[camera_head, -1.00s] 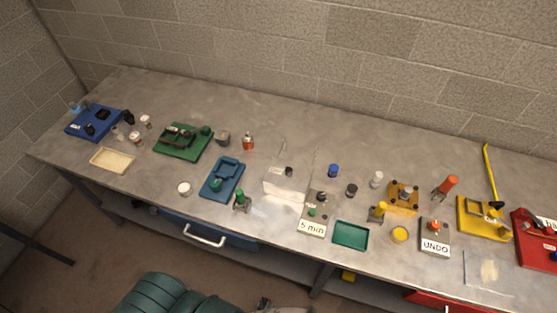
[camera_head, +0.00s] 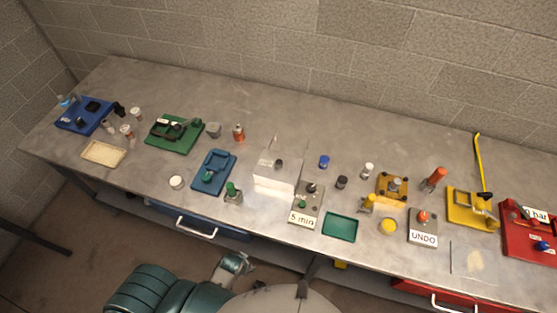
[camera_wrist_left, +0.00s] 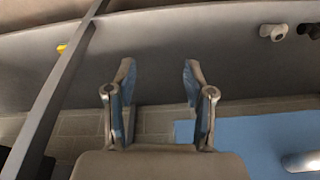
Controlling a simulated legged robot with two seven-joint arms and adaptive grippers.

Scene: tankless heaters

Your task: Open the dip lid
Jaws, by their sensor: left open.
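A white box (camera_head: 276,178) with a small dark knob (camera_head: 279,163) on top stands mid-bench in the head view. It appears to be the dip with its lid, but no label on it is readable. The top looks shut. My left gripper (camera_head: 236,263) is low in front of the bench, below its front edge and well apart from the box. In the left wrist view the left gripper's fingers (camera_wrist_left: 158,82) are spread, with nothing between them. My right gripper is not in view.
A blue tray (camera_head: 223,158) and a green-topped bottle (camera_head: 232,196) stand left of the box. A grey "5 min" block (camera_head: 309,208) and a green tray (camera_head: 340,221) are right of it. A blue drawer (camera_head: 180,209) with a handle is under the bench.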

